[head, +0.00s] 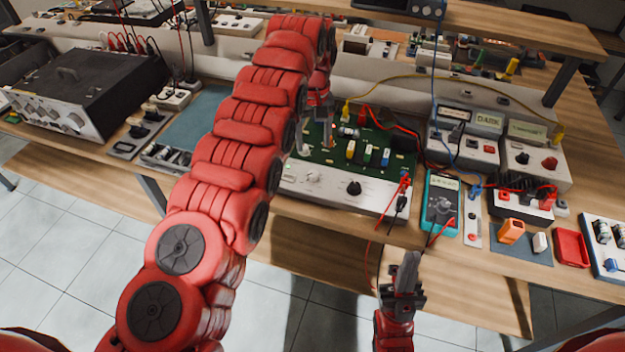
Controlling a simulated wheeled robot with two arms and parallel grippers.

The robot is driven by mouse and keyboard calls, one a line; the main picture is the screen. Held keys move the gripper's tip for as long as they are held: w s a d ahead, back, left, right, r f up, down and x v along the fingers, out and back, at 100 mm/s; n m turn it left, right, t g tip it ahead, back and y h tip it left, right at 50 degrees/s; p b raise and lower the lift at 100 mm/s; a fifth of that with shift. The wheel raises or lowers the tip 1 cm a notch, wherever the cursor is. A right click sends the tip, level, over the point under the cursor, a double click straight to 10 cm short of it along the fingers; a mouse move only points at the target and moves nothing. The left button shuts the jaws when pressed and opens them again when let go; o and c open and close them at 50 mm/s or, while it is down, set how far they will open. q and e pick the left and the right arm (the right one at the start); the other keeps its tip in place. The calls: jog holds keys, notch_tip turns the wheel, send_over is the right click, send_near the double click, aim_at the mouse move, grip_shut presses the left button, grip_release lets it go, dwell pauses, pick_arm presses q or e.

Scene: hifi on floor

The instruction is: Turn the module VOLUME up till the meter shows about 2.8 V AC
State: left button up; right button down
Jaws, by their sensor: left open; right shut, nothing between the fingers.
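The module is a green circuit board (375,157) with a white front panel (330,193) on the bench. The panel carries a light knob (313,178) and a black knob (354,188); I cannot read which is VOLUME. The teal meter (440,203) lies right of the module, its display too small to read. My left gripper (327,136) is open above the back left of the board, behind the panel knobs, partly hidden by its arm. My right gripper (408,262) is shut and empty, pointing up in front of the bench edge, below the meter.
Red, black, yellow and blue leads run around the module and meter. Grey boxes (537,162) stand at the right, with an orange block (511,231) and a red tray (571,248) in front. A large black instrument (85,85) stands at the left. My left arm hides the bench's middle left.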

aim_at(313, 173)
pick_arm(q)
notch_tip(313, 173, down, 11)
jog(key=shift+w+f+p, duration=0.1)
jog(key=shift+p, duration=0.7)
grip_shut()
